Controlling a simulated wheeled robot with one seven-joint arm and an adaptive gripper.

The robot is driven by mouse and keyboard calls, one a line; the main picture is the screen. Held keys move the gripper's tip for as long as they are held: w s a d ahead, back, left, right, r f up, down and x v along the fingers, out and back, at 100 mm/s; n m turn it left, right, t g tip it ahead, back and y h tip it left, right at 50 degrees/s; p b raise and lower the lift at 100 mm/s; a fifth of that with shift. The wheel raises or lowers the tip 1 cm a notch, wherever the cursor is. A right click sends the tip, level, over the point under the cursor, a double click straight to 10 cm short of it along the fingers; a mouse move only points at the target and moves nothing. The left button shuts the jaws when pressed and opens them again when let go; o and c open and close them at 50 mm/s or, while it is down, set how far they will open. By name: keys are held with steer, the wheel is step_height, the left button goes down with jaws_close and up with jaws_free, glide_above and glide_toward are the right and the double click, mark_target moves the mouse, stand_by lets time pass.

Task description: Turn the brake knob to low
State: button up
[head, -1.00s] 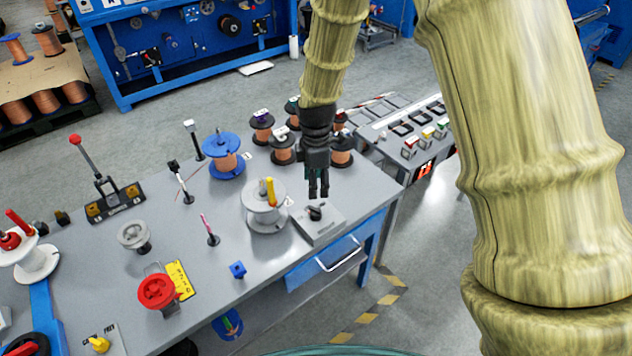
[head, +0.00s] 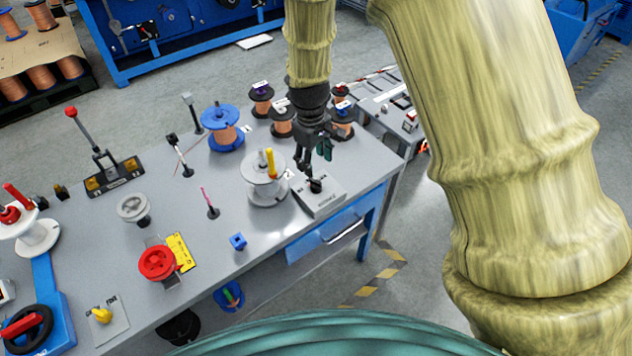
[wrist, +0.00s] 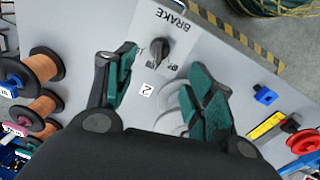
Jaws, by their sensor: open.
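The brake knob (head: 315,186) is a black knob on a small grey box (head: 322,202) at the table's right front corner. In the wrist view the knob (wrist: 160,48) stands on a panel marked BRAKE (wrist: 175,22). Small labels lie on both sides of it, too blurred to read surely. My gripper (head: 316,166) is open just above the knob and points down at it. In the wrist view its two green-padded fingers (wrist: 162,66) are spread apart, with the knob between and slightly beyond their tips. I cannot tell whether a finger touches it.
A white spool (head: 266,192) with a yellow peg stands close left of the box. Copper spools (head: 282,122) stand behind my gripper. The table's right edge is near.

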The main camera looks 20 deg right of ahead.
mark_target(316, 181)
steer(key=shift+w+d+f+p, duration=0.15)
steer(key=shift+f+p, duration=0.45)
steer(key=shift+f, duration=2)
steer(key=shift+d+f+p, duration=0.15)
steer(key=shift+f+p, duration=0.45)
steer(key=shift+f, duration=1.95)
steer(key=c, duration=1)
